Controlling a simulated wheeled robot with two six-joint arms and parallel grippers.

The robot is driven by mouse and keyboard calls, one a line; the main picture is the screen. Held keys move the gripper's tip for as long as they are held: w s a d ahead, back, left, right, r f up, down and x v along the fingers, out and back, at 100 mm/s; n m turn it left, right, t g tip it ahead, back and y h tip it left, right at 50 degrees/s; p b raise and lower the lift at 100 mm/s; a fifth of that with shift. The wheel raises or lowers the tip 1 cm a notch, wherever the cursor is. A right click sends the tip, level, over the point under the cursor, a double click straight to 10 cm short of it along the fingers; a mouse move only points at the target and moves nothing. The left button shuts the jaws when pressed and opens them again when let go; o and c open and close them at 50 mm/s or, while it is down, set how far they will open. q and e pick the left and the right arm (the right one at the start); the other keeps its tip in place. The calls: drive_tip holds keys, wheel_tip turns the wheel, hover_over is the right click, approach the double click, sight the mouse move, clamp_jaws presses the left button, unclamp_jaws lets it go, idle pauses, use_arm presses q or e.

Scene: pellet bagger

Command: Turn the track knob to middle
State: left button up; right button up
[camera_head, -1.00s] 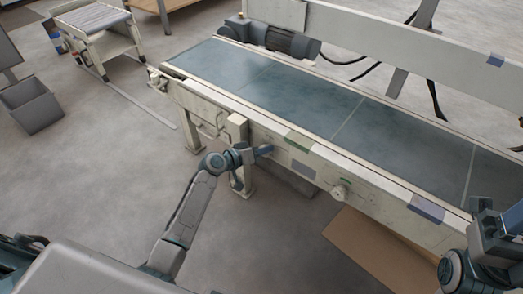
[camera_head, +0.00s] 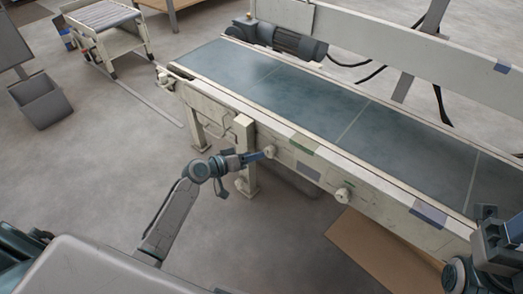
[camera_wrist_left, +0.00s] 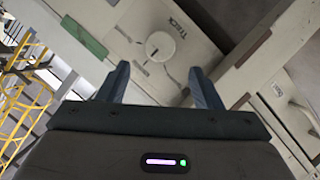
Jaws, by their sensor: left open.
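The track knob (camera_head: 270,151) is a small pale round knob on the side rail of the conveyor (camera_head: 290,95). In the left wrist view the knob (camera_wrist_left: 160,46) is a white disc with a small dark mark near its edge, beside the lettering TRACK. My left gripper (camera_head: 259,156) points at it. In the wrist view the left gripper's (camera_wrist_left: 158,82) two blue fingers are apart, with the knob just beyond their tips and nothing between them. My right arm shows at the right edge; the state of its gripper (camera_head: 486,212) is unclear.
A second pale knob (camera_head: 343,195) sits farther right on the rail. A brown board (camera_head: 375,250) lies below the conveyor. A grey bin (camera_head: 40,102) and a roller stand (camera_head: 103,25) are at the left. The floor between is clear.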

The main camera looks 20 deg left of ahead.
use_arm(q)
drive_tip(key=v, duration=0.3)
drive_tip(key=shift+s+a+r, duration=0.1)
drive_tip(key=shift+s+a, duration=0.05)
drive_tip(key=shift+s, duration=0.05)
